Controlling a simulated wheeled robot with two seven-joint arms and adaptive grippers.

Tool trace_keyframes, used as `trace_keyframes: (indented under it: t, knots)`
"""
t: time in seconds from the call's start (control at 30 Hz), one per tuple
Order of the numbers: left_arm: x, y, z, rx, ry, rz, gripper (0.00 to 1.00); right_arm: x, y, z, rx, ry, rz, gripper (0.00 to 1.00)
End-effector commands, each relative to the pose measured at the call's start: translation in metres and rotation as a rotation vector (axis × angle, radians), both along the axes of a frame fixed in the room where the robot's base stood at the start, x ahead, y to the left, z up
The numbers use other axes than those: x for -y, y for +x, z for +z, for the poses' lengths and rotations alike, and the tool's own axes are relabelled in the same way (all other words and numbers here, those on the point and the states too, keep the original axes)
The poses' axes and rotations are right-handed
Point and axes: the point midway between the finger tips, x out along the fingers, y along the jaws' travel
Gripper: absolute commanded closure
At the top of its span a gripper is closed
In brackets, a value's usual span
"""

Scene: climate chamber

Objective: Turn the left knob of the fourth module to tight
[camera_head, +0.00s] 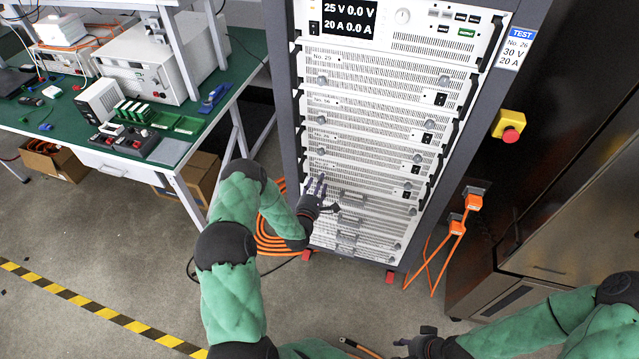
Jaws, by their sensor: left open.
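The white rack modules are stacked in a dark-framed cabinet (284,75). The fourth module under the display unit (375,178) is low in the stack. Its right knob (408,184) is visible; its left knob cannot be made out and seems hidden by my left gripper. My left gripper (318,186) is open at the left part of this module, fingers pointing up toward the panel. Whether it touches a knob cannot be told. My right gripper (418,342) is low at the bottom edge, away from the rack; its finger state is unclear.
A green-topped workbench (60,112) with instruments stands at left. Orange cables (268,238) lie on the floor beside the rack. A red emergency button (510,135) and orange plugs (473,201) are right of the rack. A dark metal cabinet (570,235) stands at right.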

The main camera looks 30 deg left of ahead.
Motion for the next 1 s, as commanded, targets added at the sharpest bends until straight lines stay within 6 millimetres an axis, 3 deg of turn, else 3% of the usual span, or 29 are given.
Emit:
trace_keyframes:
  t: [0.2,0.47,0.67,1.0]
  knots:
    - [-0.0027,0.0128,-0.0002,-0.001,0.000,-0.001,0.49,0.0000,-0.0001,-0.0030,0.000,0.000,0.000,0.60]
    - [-0.0028,0.0136,0.0001,-0.001,0.000,-0.001,0.49,0.0000,-0.0001,-0.0028,0.000,0.000,0.000,0.60]
    - [-0.0029,0.0134,0.0001,-0.001,0.000,-0.001,1.00,0.0001,0.0000,-0.0028,0.000,0.000,0.000,0.60]
    - [-0.0033,0.0133,-0.0003,-0.006,0.019,0.000,1.00,0.0000,-0.0001,-0.0045,0.000,0.000,0.000,0.60]
